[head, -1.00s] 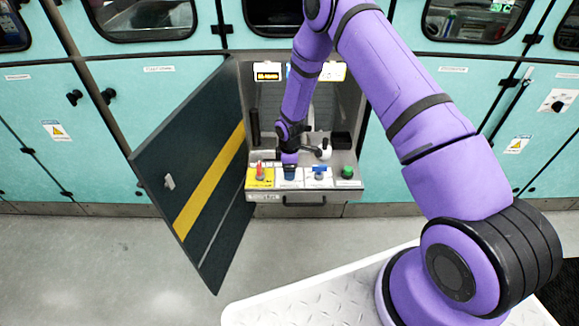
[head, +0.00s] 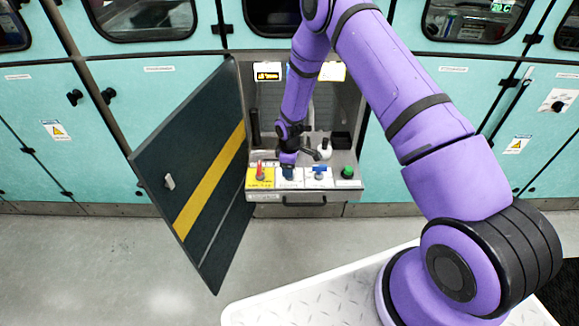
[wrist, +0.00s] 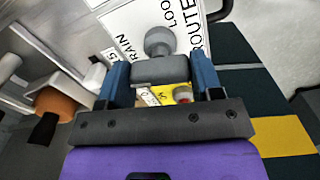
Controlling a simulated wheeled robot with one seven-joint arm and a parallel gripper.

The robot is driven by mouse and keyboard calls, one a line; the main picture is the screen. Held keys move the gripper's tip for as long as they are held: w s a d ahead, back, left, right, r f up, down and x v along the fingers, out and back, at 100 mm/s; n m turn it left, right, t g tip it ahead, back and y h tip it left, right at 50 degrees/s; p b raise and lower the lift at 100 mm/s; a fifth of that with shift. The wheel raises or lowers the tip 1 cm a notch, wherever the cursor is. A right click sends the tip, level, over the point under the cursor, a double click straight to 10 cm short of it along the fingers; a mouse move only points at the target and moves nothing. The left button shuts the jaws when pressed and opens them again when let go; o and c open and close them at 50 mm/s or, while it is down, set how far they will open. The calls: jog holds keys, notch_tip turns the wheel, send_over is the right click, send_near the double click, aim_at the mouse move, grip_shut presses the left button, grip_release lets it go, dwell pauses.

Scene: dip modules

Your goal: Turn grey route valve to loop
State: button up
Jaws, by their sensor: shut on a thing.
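The grey route valve (wrist: 160,70) shows in the wrist view as a grey bar with a rounded knob. The blue fingers of my gripper (wrist: 162,80) are on either side of the bar, and my gripper is shut on it. The white label behind reads ROUTE, LOOP and DRAIN, partly cut off. In the head view my gripper (head: 288,173) is at the panel, between the red lever (head: 260,171) and the blue valve (head: 320,170); it hides the grey valve there.
A dark door with a yellow stripe (head: 205,185) stands open left of the panel. A green knob (head: 347,172) is at the panel's right end. A white-topped lever (head: 325,149) and black block (head: 341,140) stand behind. The floor in front is clear.

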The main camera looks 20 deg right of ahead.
jog(key=m, duration=0.4)
jog(key=shift+m, duration=0.3)
jog(key=m, duration=0.3)
jog(key=shift+m, duration=0.4)
jog(key=m, duration=0.3)
jog(key=shift+m, duration=2.1)
jog(key=o, duration=0.9)
